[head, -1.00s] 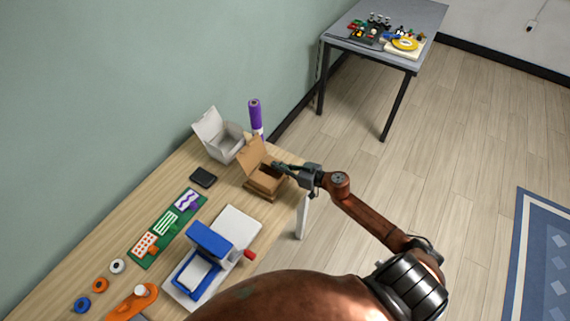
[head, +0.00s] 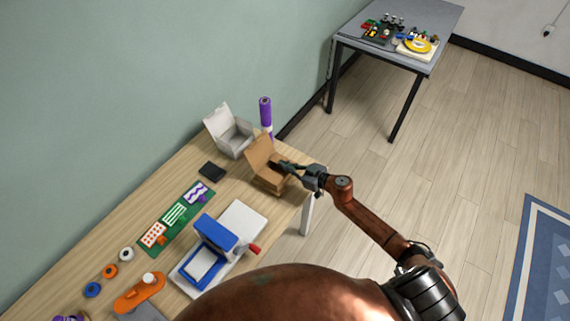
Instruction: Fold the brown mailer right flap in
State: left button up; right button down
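The brown mailer (head: 258,151) is a small cardboard box near the far right end of the wooden table, with its tall lid standing up at the back left. My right gripper (head: 284,165) is at the mailer's right side, with its fingertips over or against the right edge of the opening. The gripper and the small picture hide the right flap, so I cannot tell how far it is folded. I also cannot tell whether the fingers are apart. My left gripper is not in view.
A white open box (head: 234,138) and a purple roll (head: 266,113) stand close behind the mailer. A black flat item (head: 212,171), a green board (head: 176,216) and a blue and white press (head: 214,239) lie nearer. A grey table (head: 396,48) stands apart beyond.

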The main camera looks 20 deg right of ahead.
notch_tip(320, 180, up, 5)
jog(key=p, duration=0.3)
jog(key=shift+f+p, duration=0.2)
jog(key=shift+p, duration=0.1)
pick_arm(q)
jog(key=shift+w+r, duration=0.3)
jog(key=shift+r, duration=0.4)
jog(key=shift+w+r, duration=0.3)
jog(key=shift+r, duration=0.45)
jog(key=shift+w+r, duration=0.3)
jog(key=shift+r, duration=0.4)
pick_arm(e)
jog(key=v, duration=0.9)
jog(key=shift+s+d+f, duration=0.25)
jog(key=shift+s+d, duration=0.1)
